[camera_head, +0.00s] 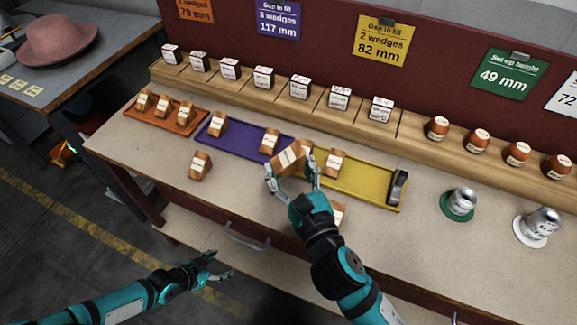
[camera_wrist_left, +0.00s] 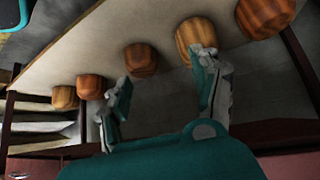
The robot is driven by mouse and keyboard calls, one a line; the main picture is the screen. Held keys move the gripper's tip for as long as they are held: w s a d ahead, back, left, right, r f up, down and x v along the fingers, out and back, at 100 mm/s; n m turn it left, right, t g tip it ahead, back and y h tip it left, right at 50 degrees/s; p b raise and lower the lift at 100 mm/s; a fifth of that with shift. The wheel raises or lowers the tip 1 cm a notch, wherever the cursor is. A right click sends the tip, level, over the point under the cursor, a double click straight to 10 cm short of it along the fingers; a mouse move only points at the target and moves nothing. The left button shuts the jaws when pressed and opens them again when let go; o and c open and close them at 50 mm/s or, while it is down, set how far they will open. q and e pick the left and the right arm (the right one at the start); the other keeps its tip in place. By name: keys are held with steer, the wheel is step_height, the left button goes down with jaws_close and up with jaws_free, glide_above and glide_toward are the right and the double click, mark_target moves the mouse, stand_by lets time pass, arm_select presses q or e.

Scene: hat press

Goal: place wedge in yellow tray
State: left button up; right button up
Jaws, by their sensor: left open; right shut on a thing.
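My right gripper (camera_head: 292,186) is shut on a wooden wedge (camera_head: 287,160) with a pale label, held tilted over the boundary between the purple tray (camera_head: 243,143) and the yellow tray (camera_head: 368,186). I cannot tell whether this wedge touches a tray. Another wedge (camera_head: 333,163) is in the yellow tray's left part. A black-and-silver object (camera_head: 398,187) stands at that tray's right end. A wedge (camera_head: 340,213) lies on the table, partly hidden by my right gripper. My left gripper (camera_head: 210,267) is open and empty, low in front of the table; its fingers show in the left wrist view (camera_wrist_left: 163,88).
The orange tray (camera_head: 150,118) holds three wedges and the purple tray holds two. A loose wedge (camera_head: 200,165) lies in front of them. Labelled blocks and brown rounded pieces line the wooden ledge (camera_head: 320,107). Two silver weights (camera_head: 462,202) (camera_head: 541,223) stand at right.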

arm_select(q)
steer(key=s+a+f+n+g+y, duration=0.1)
steer(key=s+a+f+n+y, duration=0.25)
steer(key=s+f, duration=0.7)
arm_select(e)
steer(key=shift+s, duration=0.1)
steer(key=w+d+r+m+t+h, duration=0.15)
steer(key=d+m+h, duration=0.45)
steer(key=d, duration=1.4)
arm_select(q)
steer(key=s+d+f+g, duration=0.1)
steer(key=s+f, duration=0.3)
steer(key=s, duration=0.5)
steer(key=s+d+f+g+y, duration=0.1)
steer(key=s+d+f+g, duration=0.1)
steer(key=s, duration=0.7)
step_height(320, 180, down, 2)
steer(key=shift+s+n+g, duration=0.15)
steer(key=shift+n+g, duration=0.3)
steer(key=shift+g, duration=0.35)
arm_select(e)
steer(key=s+d+f+n+h, duration=0.1)
steer(key=s+f, duration=0.1)
steer(key=s, duration=0.6)
steer(key=shift+s+d+f+h, duration=0.15)
steer(key=shift+d+h, duration=0.1)
steer(key=shift+h, duration=0.05)
arm_select(q)
steer(key=shift+d+y, duration=0.1)
steer(key=shift+y, duration=0.15)
